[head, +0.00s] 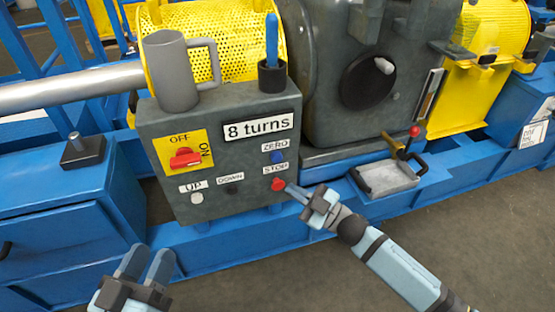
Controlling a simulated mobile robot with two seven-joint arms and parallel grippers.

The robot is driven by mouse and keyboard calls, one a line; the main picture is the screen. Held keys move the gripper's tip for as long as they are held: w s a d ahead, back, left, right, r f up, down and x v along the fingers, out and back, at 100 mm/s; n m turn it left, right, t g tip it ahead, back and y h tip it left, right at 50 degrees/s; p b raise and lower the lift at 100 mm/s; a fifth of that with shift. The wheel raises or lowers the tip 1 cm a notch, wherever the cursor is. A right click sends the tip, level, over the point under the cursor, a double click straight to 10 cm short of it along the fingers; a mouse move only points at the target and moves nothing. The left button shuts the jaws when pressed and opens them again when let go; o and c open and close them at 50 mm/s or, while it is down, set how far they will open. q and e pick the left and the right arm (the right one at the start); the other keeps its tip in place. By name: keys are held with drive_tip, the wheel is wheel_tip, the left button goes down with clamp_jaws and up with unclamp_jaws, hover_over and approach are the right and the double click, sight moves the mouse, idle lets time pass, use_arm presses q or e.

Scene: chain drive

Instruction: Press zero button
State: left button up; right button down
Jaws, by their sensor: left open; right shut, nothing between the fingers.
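The blue zero button (278,157) is on the front of the grey control box (225,205), just under the label ZERO. The red stop button (278,184) is below it, under the label STOP. My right gripper (289,187) is shut and empty. Its fingertips are at the stop button, below and slightly right of the zero button; I cannot tell whether they touch the stop button. My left gripper (147,264) is open and empty, low in the picture, in front of the blue machine base and away from the box.
The box also carries a red OFF/ON switch (184,158), a white UP button (197,198), a DOWN button (232,189) and a "8 turns" sign (259,126). A grey mug (172,75) and a cup with a blue tool (272,75) stand on top. A metal tray (390,177) is at the right.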

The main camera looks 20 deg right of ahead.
sight(277, 157)
use_arm(q)
drive_tip(key=shift+w+d+f+g+b, duration=0.1)
drive_tip(key=shift+f+g+b, duration=0.7)
drive_tip(key=shift+f, duration=0.65)
use_arm(e)
drive_tip(key=w, duration=0.8)
drive_tip(key=shift+a, duration=0.15)
drive_tip(key=shift+w, duration=0.1)
idle(0.3)
use_arm(q)
drive_tip(key=shift+r, duration=0.15)
use_arm(e)
drive_tip(key=shift+w, duration=0.3)
drive_tip(key=shift+w, duration=0.45)
idle(0.6)
use_arm(q)
drive_tip(key=shift+r, duration=0.1)
use_arm(e)
drive_tip(key=shift+s, duration=0.15)
idle(0.5)
use_arm(q)
drive_tip(key=shift+r+p, duration=0.5)
drive_tip(key=shift+p, duration=0.2)
use_arm(e)
drive_tip(key=shift+s, duration=0.75)
drive_tip(key=shift+s, duration=0.1)
